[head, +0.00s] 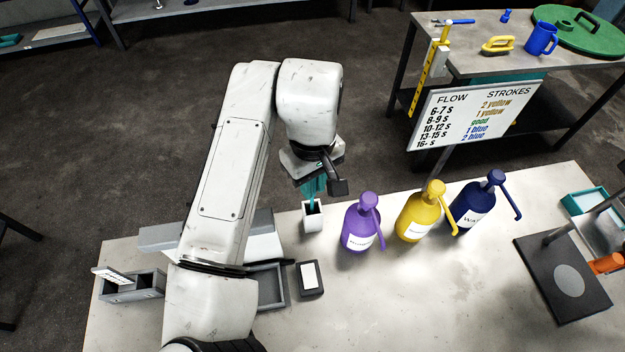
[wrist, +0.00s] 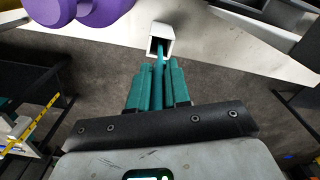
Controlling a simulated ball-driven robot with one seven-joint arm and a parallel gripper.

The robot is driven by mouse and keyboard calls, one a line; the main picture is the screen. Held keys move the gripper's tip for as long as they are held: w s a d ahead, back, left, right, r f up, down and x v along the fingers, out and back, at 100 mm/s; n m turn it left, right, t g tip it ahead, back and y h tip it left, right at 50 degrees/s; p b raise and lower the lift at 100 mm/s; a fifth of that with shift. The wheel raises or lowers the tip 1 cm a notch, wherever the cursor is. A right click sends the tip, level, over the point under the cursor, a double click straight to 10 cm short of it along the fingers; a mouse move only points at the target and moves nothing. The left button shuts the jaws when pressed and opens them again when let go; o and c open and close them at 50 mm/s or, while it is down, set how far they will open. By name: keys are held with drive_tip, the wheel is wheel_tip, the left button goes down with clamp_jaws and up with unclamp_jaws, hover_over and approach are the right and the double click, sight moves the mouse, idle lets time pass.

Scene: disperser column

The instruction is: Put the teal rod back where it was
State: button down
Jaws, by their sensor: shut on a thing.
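The teal rod (wrist: 160,60) is held between the teal fingers of my gripper (wrist: 158,75). In the wrist view its end reaches the dark square mouth of a white holder (wrist: 168,33). In the head view my gripper (head: 313,187) is right above this white holder (head: 312,222), at the far edge of the table. The rod's lower end (head: 311,204) shows at the holder's mouth and appears to be inside it; how deep it sits is hidden. The fingers hide the rod's upper part.
A purple pump bottle (head: 362,226) stands close to the right of the holder. A yellow bottle (head: 419,215) and a dark blue one (head: 476,206) stand further right. A small dark box (head: 309,279) and a grey tray (head: 270,288) lie nearer.

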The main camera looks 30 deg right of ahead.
drive_tip(key=shift+f, duration=0.15)
drive_tip(key=shift+f, duration=0.2)
drive_tip(key=c, duration=1.1)
unclamp_jaws()
drive_tip(key=shift+r, duration=0.1)
wheel_tip(320, 180, up, 12)
drive_tip(key=shift+r+b, duration=0.15)
drive_tip(key=shift+b, duration=0.2)
drive_tip(key=shift+s, duration=0.1)
